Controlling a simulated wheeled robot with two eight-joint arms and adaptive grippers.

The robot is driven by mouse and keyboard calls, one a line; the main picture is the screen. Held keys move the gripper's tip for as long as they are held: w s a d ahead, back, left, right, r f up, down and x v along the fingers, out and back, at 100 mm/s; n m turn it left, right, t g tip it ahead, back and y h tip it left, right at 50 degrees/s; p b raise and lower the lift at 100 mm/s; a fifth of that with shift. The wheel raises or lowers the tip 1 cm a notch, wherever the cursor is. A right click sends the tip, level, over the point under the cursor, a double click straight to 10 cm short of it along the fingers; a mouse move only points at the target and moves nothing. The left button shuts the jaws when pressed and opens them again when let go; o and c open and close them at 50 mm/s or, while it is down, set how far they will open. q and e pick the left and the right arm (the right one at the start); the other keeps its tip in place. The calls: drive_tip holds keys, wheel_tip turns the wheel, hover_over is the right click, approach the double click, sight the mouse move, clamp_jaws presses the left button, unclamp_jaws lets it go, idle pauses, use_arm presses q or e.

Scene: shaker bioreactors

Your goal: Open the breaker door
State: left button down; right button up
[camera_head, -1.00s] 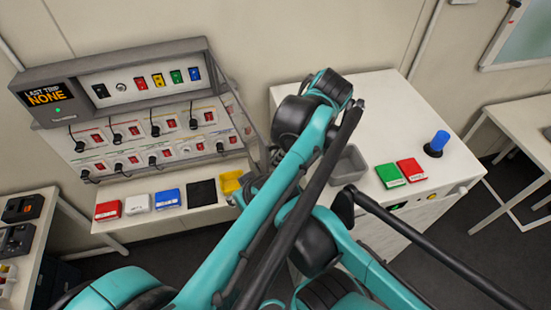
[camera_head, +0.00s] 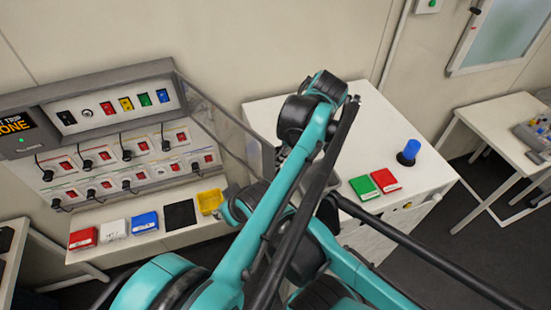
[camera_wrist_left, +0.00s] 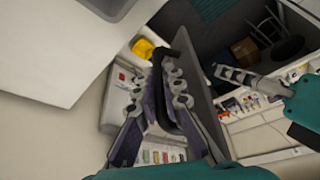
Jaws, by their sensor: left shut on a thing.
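The breaker box (camera_head: 105,82) stands at the left in the head view, with its breakers and colored switches exposed. Its clear door (camera_head: 222,125) stands out from the box's right side, with its free edge near my left arm. In the wrist view, the grey door panel (camera_wrist_left: 202,98) runs along my left gripper (camera_wrist_left: 169,62). The gripper is shut on the dark door handle or edge; the exact contact is hard to see. In the head view this gripper is mostly hidden by my arm.
Below the box a shelf holds red (camera_head: 83,238), white (camera_head: 115,229) and blue (camera_head: 145,222) blocks, a black pad (camera_head: 180,214) and a yellow bin (camera_head: 210,201). A white cabinet (camera_head: 385,135) at right carries green, red and blue items. The dark floor is partly visible.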

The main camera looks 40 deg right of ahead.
use_arm(q)
drive_tip(key=shift+s, duration=0.1)
drive_tip(key=c, duration=1.9)
unclamp_jaws()
drive_tip(key=shift+o, duration=1.4)
drive_tip(key=shift+s, duration=0.1)
drive_tip(key=shift+d, duration=0.1)
drive_tip(key=shift+r, duration=0.2)
drive_tip(key=v, duration=1.1)
drive_tip(key=shift+s+r, duration=0.25)
